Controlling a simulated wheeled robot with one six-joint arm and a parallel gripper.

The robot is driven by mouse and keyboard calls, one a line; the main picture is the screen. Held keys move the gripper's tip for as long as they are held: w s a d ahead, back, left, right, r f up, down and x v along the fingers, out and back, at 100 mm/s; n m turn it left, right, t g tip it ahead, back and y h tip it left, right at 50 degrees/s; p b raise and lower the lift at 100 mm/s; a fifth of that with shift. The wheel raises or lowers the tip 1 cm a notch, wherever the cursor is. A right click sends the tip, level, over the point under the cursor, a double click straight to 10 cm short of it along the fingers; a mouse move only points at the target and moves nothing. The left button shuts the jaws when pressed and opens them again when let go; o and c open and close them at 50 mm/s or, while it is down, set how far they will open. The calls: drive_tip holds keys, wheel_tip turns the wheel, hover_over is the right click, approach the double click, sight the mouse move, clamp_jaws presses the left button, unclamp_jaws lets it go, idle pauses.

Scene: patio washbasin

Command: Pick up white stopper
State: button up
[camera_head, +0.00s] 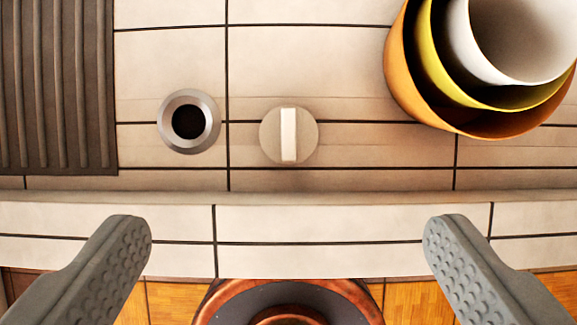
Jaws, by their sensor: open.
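The white stopper (289,136) lies on the tiled counter (340,60), near its front edge. It is a round, pale disc with a raised white bar as its grip, the bar running up and down in the picture. My gripper (287,228) is open and empty, with one grey studded finger at the lower left and the other at the lower right. The stopper is above the fingertips in the picture, between them from side to side, and apart from both.
A metal-rimmed drain hole (168,125) is just left of the stopper. A dark ribbed mat (60,90) is at the upper left. Nested orange, yellow and white cups (400,75) stand at the upper right. Below the counter edge are a round copper-rimmed vessel (215,305) and a wooden floor.

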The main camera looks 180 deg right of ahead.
sight(289, 135)
drive_tip(key=w+f+g, duration=0.1)
drive_tip(key=f, duration=0.6)
drive_tip(key=w+f+g, duration=0.2)
drive_tip(key=f, duration=0.6)
drive_tip(key=w+f+g, duration=0.1)
drive_tip(key=f, duration=0.6)
drive_tip(key=shift+w+f+g, duration=0.2)
drive_tip(key=shift+w+g, duration=0.1)
drive_tip(key=shift+w, duration=0.05)
drive_tip(key=c, duration=1.1)
drive_tip(key=shift+r, duration=0.1)
